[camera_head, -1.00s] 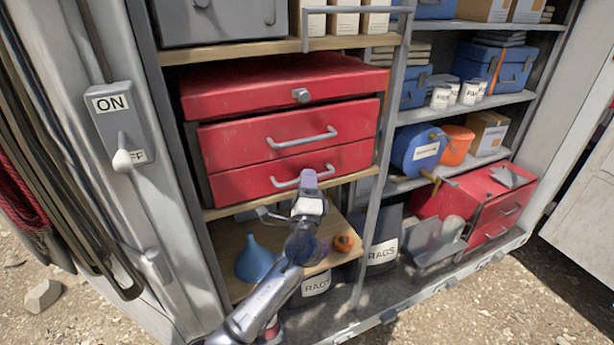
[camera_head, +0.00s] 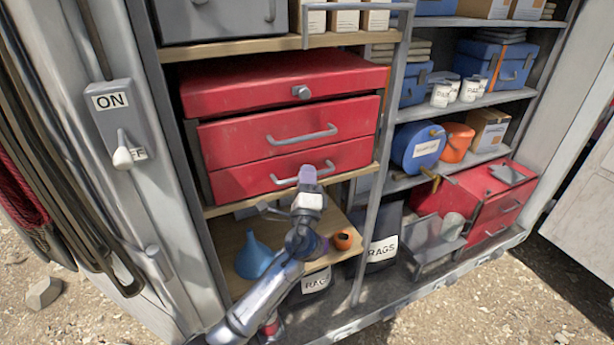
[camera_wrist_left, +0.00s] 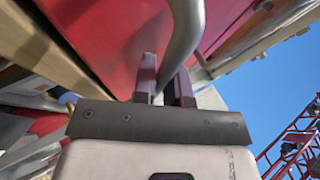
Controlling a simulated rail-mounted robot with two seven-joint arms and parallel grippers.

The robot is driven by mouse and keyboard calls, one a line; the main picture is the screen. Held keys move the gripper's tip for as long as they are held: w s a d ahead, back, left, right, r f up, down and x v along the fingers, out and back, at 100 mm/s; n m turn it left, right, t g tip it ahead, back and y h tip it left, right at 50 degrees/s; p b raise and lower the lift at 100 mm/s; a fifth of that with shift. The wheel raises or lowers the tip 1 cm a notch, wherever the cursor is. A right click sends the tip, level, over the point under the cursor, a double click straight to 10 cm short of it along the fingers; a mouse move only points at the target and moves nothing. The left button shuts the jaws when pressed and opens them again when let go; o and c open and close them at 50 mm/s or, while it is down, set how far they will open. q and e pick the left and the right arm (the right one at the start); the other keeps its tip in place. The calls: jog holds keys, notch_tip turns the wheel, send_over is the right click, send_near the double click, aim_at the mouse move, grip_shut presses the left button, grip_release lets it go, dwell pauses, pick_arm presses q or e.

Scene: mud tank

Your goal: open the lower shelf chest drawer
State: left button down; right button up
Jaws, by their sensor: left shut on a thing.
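A red chest (camera_head: 285,85) stands on a wooden shelf, with a middle drawer (camera_head: 240,142) and a lowest drawer (camera_head: 235,182) below its top part. Both drawers have curved grey bar handles. They look pushed in. My left gripper (camera_head: 307,176) is at the right part of the lowest drawer's handle (camera_head: 285,182). In the left wrist view the dark fingers of my left gripper (camera_wrist_left: 163,88) are shut on the grey handle (camera_wrist_left: 184,35), with the red drawer front (camera_wrist_left: 115,40) behind. My right gripper is out of view.
A blue funnel (camera_head: 257,257) and an orange item (camera_head: 343,240) sit on the wooden shelf below. A grey upright post (camera_head: 373,200) stands just right of the chest. Another red chest (camera_head: 480,205) is at lower right. Gravel ground lies in front.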

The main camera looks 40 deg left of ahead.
pick_arm(q)
jog(key=s+d+b, duration=0.1)
jog(key=s+d, duration=0.2)
jog(key=d, duration=0.4)
jog(key=s+d, duration=0.3)
jog(key=d, duration=0.5)
jog(key=shift+s+b, duration=0.35)
jog(key=c, duration=1.5)
grip_release()
jog(key=shift+o, duration=0.2)
jog(key=shift+f, duration=0.1)
jog(key=b+v, duration=0.4)
jog(key=v, duration=0.9)
jog(key=shift+s+d+f, duration=0.2)
jog(key=shift+s+d, duration=0.05)
